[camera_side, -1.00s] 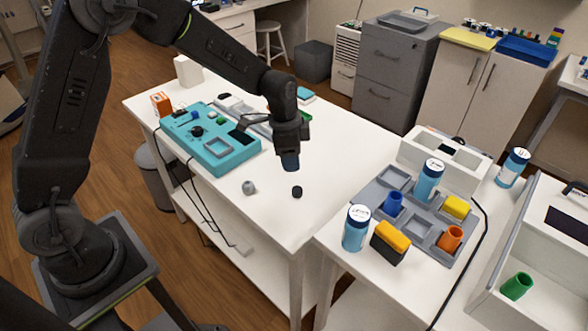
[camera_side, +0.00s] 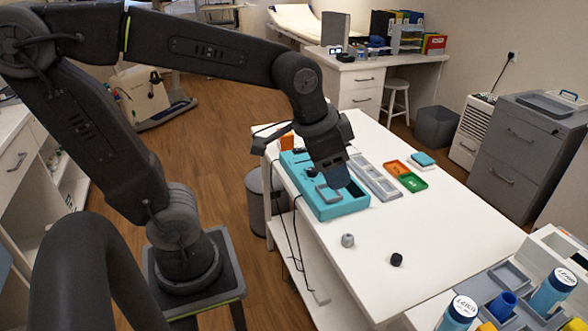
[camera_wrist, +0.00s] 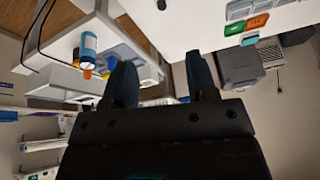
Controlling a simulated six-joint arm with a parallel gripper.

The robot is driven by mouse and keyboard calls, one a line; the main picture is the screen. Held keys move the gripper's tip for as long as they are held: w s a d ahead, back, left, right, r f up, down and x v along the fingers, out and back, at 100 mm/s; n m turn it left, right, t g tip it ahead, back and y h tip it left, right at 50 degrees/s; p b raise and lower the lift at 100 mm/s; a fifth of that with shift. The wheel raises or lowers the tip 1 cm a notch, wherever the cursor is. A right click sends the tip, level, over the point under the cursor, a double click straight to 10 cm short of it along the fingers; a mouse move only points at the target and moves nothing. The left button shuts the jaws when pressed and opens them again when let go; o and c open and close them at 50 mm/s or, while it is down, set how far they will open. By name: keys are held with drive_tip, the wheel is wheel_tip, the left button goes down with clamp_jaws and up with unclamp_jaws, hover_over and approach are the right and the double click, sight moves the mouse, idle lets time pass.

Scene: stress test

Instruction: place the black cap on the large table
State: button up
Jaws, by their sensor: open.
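The black cap (camera_side: 396,260) lies on the bare top of the large white table (camera_side: 440,218), near its front edge in the side view. A small grey knob-like piece (camera_side: 348,240) lies to its left. My gripper (camera_side: 334,182) is raised and appears in front of the right part of a teal box, away from the cap. In the wrist view its two dark fingers (camera_wrist: 161,72) are apart with nothing between them. A small dark object at the top edge of the wrist view looks like the cap, but is cut off.
The teal box (camera_side: 345,207), a grey tray (camera_side: 374,178) and orange and green trays (camera_side: 405,175) occupy the table's far left part. A second table at lower right holds blue-and-white bottles (camera_side: 552,291). The table's right middle is clear.

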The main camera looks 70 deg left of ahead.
drive_tip(key=s+n+t, duration=0.1)
drive_tip(key=s+n, duration=0.1)
drive_tip(key=s, duration=0.5)
drive_tip(key=shift+a+r+n, duration=0.2)
drive_tip(key=shift+a+n, duration=0.1)
